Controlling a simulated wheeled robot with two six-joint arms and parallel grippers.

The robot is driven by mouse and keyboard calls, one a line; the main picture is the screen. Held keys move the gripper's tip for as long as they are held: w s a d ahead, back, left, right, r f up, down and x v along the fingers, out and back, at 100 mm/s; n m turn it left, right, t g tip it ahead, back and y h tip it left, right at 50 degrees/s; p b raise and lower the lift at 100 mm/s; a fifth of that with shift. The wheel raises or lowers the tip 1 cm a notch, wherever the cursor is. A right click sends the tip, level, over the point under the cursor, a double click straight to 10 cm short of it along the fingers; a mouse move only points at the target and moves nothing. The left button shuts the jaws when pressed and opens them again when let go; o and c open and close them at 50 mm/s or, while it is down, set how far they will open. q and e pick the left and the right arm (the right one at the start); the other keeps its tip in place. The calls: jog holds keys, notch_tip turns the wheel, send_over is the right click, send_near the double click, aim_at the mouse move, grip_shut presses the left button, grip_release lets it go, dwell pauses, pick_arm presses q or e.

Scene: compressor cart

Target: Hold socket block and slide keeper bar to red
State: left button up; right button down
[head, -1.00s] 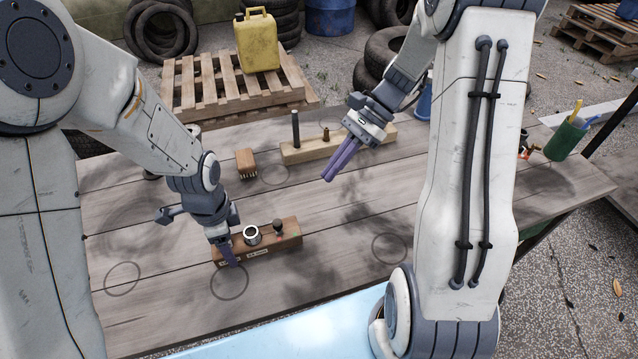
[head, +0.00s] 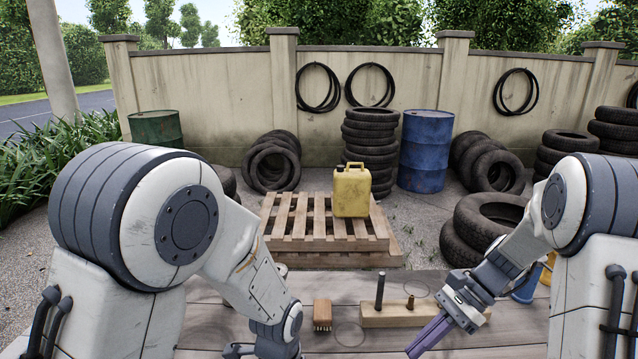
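The brown block with a metal ring and dark knob, seen under my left gripper earlier, is below the picture's bottom edge. No keeper bar or red mark can be made out. My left arm comes down at lower left; its wrist shows at the bottom edge and its fingers are cut off. My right gripper (head: 414,351) is over the table at lower right, its two purple fingers lying together, with nothing seen between them. A pale wooden block (head: 400,319) with a dark upright post (head: 380,291) and a small brass piece (head: 410,302) stands left of my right gripper.
A wooden brush (head: 322,312) lies on the plank table (head: 230,309) left of the pale block. Beyond the table are a pallet (head: 310,217) with a yellow can (head: 351,191), tyres (head: 370,140), a blue drum (head: 425,150) and a wall.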

pick_arm(q)
notch_tip(320, 180, up, 10)
jog(key=shift+r, duration=0.2)
jog(key=s+r+n+p, duration=0.4)
jog(key=s+r+n, duration=0.1)
jog(key=s, duration=0.2)
jog(key=s+r+n+h+p, duration=0.1)
jog(key=s+r+n+p, duration=0.3)
jog(key=s, duration=0.4)
jog(key=shift+d+r+n, duration=0.4)
jog(key=shift+r+n, duration=0.4)
jog(key=shift+r, duration=0.1)
pick_arm(e)
jog(key=s+a+r+n+h, duration=0.2)
jog(key=s+a+r+n, duration=0.1)
jog(key=s+a+n, duration=0.2)
jog(key=s+a+r+n+t+h, duration=0.1)
jog(key=s+a+r+n+h, duration=0.2)
jog(key=s+n, duration=0.4)
jog(key=s+a+r+n+t+h, duration=0.1)
jog(key=s+a+r+n, duration=0.4)
jog(key=n, duration=0.5)
jog(key=shift+s+a+r+h, duration=0.15)
jog(key=shift+s+a+h, duration=0.65)
jog(key=shift+s, duration=0.25)
pick_arm(q)
jog(key=shift+s, duration=0.1)
